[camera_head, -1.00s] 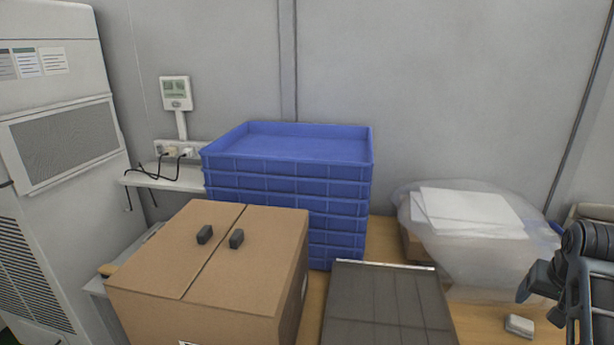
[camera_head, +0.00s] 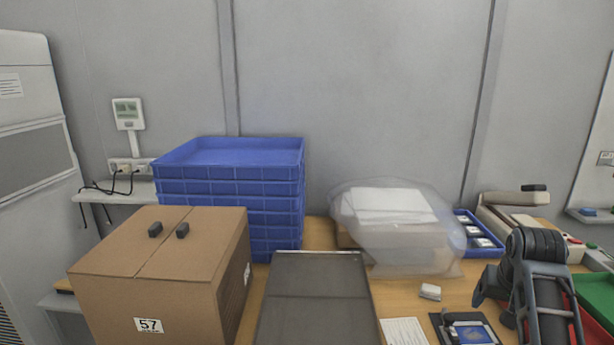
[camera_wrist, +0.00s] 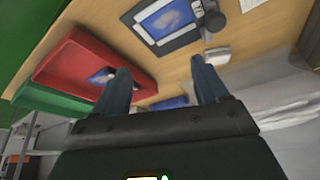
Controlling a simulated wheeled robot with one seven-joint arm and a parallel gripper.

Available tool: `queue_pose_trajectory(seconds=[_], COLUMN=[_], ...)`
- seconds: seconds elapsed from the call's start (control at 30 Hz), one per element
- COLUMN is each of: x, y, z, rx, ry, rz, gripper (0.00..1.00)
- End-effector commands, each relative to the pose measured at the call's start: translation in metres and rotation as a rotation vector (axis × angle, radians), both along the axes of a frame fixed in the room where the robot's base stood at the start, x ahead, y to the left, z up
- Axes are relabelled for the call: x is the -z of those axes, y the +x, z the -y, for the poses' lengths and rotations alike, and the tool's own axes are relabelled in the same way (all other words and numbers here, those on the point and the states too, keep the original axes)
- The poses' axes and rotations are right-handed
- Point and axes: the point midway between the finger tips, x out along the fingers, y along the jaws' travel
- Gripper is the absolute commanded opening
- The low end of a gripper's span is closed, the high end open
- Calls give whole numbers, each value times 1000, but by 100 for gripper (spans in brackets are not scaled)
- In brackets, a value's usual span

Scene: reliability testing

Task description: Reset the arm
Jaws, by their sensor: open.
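My gripper (camera_wrist: 162,74) shows in the wrist view with its two dark fingers apart and nothing between them. It hangs over the wooden table, with a red tray (camera_wrist: 65,62) to the left and a black plate with a blue and white panel (camera_wrist: 165,22) beyond the fingers. In the head view my dark arm rises at the lower right, in front of the red and green trays. The fingers cannot be made out in that view.
A cardboard box (camera_head: 150,270), stacked blue crates (camera_head: 230,185) and a dark flat panel (camera_head: 315,300) fill the left and middle. A plastic-wrapped package (camera_head: 400,235) stands behind. A small white block (camera_head: 430,291) and a green tray (camera_head: 597,304) lie near my arm.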

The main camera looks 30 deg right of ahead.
Motion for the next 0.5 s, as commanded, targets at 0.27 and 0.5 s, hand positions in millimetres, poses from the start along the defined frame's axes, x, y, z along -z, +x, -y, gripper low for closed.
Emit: queue_pose_trajectory(seconds=[0.27, 0.5], x=[21, 46], y=[0, -2], z=[-22, -51], rx=[-47, -111], ry=[-35, -85], rz=[15, 43], gripper=[73, 73])
